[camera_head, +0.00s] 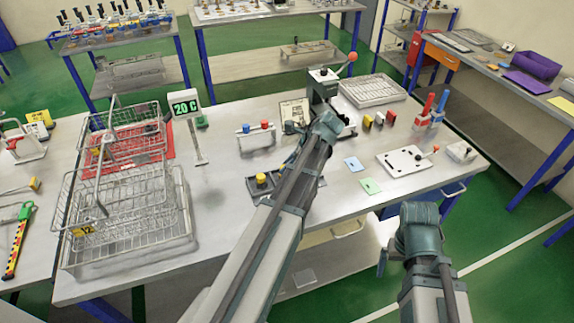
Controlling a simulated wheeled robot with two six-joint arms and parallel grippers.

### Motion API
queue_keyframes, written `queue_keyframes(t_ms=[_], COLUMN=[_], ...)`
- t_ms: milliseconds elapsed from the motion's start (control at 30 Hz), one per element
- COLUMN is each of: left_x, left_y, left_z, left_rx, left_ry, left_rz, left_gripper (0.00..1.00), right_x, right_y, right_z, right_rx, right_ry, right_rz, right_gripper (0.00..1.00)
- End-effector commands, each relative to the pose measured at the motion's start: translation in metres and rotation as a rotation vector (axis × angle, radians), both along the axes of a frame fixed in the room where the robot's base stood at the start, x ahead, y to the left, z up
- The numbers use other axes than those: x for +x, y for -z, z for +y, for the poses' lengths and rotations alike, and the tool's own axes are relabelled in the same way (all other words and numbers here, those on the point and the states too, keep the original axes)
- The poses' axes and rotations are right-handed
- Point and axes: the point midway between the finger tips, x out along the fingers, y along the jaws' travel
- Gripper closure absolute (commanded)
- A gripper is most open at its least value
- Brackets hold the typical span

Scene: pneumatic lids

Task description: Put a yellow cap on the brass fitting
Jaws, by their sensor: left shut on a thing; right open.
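A yellow cap (261,178) sits in a small dark tray (246,190) on the near part of the table, left of my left forearm. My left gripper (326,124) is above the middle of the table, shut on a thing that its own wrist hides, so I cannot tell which. My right gripper (384,260) is open, low in front of the table's near edge, and mostly hidden by its wrist. I cannot pick out the brass fitting with certainty; my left arm covers part of the middle of the table.
Wire baskets (128,235) fill the table's left side, beside a "20 C" display (185,105). A stand with red and blue tops (255,140) is left of my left wrist. A lever press (325,82), a grey tray (372,90) and a white plate (403,161) stand beyond and right.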

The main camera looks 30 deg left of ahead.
Motion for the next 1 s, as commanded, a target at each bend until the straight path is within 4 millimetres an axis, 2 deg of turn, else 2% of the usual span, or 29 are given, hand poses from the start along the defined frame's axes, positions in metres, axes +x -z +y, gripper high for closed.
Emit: queue_keyframes(t_ms=[900, 933, 1000], left_x=[0.000, 0.000, 0.000], left_y=[0.011, 0.011, 0.011], left_z=[0.000, 0.000, 0.000], left_rx=[0.000, 0.000, 0.000], left_ry=[0.000, 0.000, 0.000], left_rz=[0.000, 0.000, 0.000], left_gripper=[1.00, 0.61, 0.49], right_x=[0.000, 0.000, 0.000], right_y=[0.011, 0.011, 0.011], right_z=[0.000, 0.000, 0.000], right_rx=[0.000, 0.000, 0.000], right_ry=[0.000, 0.000, 0.000], right_rz=[0.000, 0.000, 0.000], right_gripper=[0.05, 0.05, 0.05])
